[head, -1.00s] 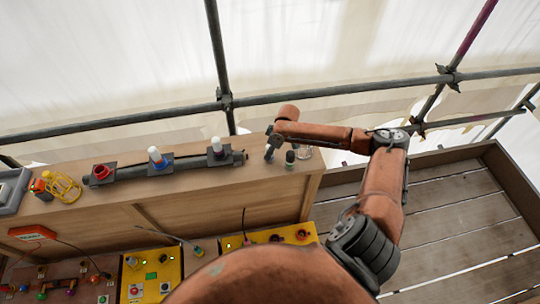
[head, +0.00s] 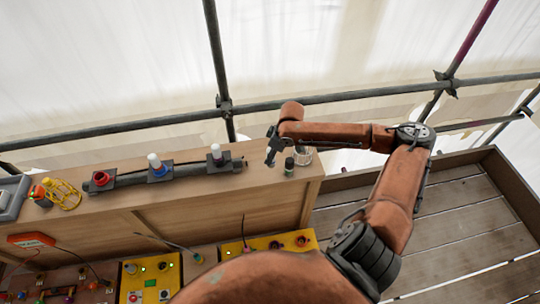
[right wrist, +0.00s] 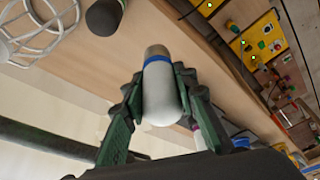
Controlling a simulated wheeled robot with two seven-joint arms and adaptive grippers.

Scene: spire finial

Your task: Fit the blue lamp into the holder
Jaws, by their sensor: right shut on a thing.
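My right gripper (right wrist: 155,98) is shut on the blue lamp (right wrist: 160,100), a white rounded bulb with a blue band and a grey-brown metal cap; the cap points away from the gripper. In the head view my right gripper (head: 271,158) is over the right end of the wooden bench top, and the lamp is hard to make out there. A row of holders lies to its left: an empty-looking red one (head: 101,178), a blue one (head: 158,173) with a white bulb standing in it, and a dark one (head: 217,162) with another white bulb. My left gripper is out of view.
A dark cylinder (head: 289,166) and a wire cage (head: 304,155) stand close right of the gripper. A yellow cage (head: 62,194) is at the bench's left. Scaffold tubes (head: 380,96) run behind. Yellow control boxes (head: 150,277) lie below the front.

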